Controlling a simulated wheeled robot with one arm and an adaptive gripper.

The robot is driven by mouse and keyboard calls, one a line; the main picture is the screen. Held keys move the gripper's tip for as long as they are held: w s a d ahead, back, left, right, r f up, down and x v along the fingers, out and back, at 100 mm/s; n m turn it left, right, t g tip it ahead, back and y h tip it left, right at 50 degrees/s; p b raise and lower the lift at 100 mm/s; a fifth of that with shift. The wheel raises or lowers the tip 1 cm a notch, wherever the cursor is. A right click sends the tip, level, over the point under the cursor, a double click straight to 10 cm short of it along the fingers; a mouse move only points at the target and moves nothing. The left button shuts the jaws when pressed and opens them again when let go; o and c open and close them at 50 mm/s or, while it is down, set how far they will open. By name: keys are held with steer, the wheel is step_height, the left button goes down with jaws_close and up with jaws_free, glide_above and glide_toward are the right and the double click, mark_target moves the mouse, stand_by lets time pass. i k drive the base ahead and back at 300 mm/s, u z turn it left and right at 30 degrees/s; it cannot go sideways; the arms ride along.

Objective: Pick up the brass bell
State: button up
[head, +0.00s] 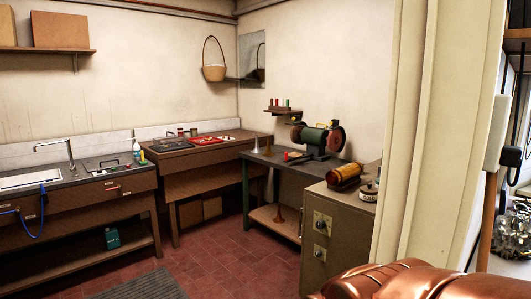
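I cannot tell for sure which thing is the brass bell. A small pale flared cone (255,146) stands upright on the left end of the dark grinder bench (283,160). A brown flared piece (279,215) stands on the shelf under that bench, wide end down. A gold-coloured cylinder with dark ends (345,173) lies on top of the tan cabinet (342,213). All are small in the head view, and their metal is hard to judge. My gripper does not show.
A green bench grinder (318,137) stands on the bench behind the cabinet. A wooden workbench (207,154) with a red tray (206,141) stands in the back corner. A sink counter (88,180) runs along the left. The red tiled floor (225,262) between is clear. A cream wall edge (430,130) blocks the right.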

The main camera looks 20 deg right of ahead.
mark_target(268, 153)
steer(key=k, duration=0.5)
steer(key=u, duration=0.1)
steer(key=i, duration=4.55)
steer(key=z, duration=0.45)
steer(key=i, duration=1.85)
steer(key=z, duration=0.05)
